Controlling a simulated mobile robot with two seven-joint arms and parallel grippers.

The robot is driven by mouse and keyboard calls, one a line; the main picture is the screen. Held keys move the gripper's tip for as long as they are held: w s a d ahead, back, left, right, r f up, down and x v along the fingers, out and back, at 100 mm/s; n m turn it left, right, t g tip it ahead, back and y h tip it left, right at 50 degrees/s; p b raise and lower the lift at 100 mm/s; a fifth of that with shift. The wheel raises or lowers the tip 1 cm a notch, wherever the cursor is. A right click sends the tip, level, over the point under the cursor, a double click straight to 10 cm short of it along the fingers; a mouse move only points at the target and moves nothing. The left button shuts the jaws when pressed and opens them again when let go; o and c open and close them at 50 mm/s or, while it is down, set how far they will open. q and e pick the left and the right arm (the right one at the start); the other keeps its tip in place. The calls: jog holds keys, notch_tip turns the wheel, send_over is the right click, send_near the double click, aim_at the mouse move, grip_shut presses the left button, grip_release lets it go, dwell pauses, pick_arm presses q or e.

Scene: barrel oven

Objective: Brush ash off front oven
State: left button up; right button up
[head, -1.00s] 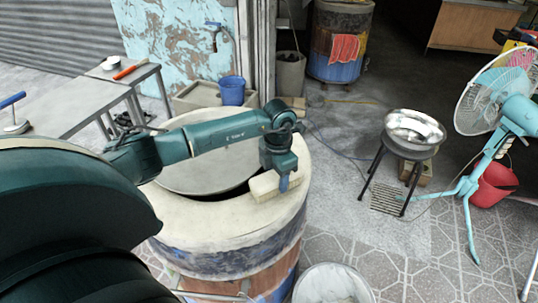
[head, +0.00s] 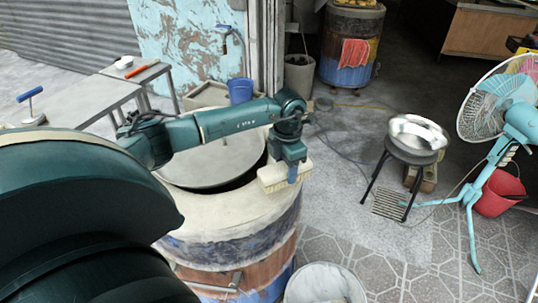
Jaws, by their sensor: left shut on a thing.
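The front oven (head: 225,222) is a barrel with a pale, rounded top rim and a painted, worn side. A round grey lid (head: 210,172) covers most of its mouth, with a dark gap along the right and front edge. My left gripper (head: 293,174) is over the right part of the rim, shut on a pale brush (head: 272,180). The brush is tilted and its bristles show. I cannot tell whether the bristles touch the rim. Ash is not clear to see on the rim. My right gripper is not in view.
A second barrel oven (head: 350,50) stands at the back. A metal bowl on a black stand (head: 417,140), a turquoise fan (head: 497,110) and a red bucket (head: 500,190) are on the right. A white bin (head: 325,285) stands close in front of the oven. Grey tables (head: 85,100) are on the left.

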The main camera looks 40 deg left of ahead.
pick_arm(q)
jog(key=shift+r+p, duration=1.1)
jog(key=shift+r, duration=1.1)
jog(key=shift+d, duration=0.1)
